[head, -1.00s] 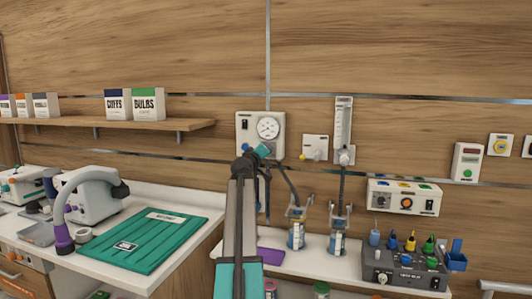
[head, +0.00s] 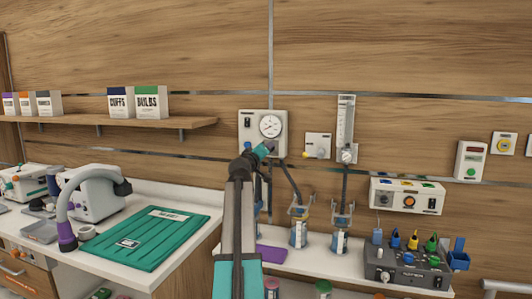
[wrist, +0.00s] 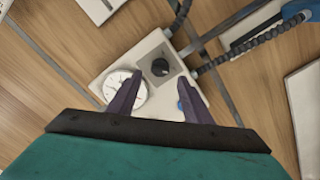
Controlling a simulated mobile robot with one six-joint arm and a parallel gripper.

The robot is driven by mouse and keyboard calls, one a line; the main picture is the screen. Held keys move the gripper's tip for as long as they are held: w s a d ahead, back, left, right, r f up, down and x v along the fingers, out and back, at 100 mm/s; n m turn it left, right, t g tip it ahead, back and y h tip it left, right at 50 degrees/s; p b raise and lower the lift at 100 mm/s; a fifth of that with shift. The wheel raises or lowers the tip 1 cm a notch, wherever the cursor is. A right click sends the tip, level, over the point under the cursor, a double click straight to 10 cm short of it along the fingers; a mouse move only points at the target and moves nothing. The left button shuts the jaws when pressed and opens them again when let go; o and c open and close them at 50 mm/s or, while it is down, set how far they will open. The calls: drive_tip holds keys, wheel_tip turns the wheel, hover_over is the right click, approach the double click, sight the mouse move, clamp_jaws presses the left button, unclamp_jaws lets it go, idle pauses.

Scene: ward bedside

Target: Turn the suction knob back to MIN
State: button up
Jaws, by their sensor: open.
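The suction unit (head: 250,116) is a pale box on the wall with a round white gauge (head: 270,126). In the wrist view, its black knob (wrist: 160,67) sits on a grey square plate beside the gauge (wrist: 125,90), with a blue part (wrist: 181,106) near the right finger. My gripper (wrist: 159,80) is open, its two purple fingers pointing at the unit, one toward each side of the knob. I see no contact with the knob. In the head view my gripper (head: 267,148) covers the knob's area. The knob's markings are too small to read.
Dark hoses (wrist: 232,55) run from the unit close to the fingers. A flowmeter (head: 345,125) and a small wall plate (head: 318,146) are to the right. Jars (head: 299,228) hang below.

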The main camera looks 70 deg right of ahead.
drive_tip(key=a+b, duration=0.1)
drive_tip(key=a, duration=0.9)
drive_tip(key=shift+s+a, duration=0.15)
drive_tip(key=shift+s, duration=0.15)
drive_tip(key=shift+s, duration=0.1)
idle(0.4)
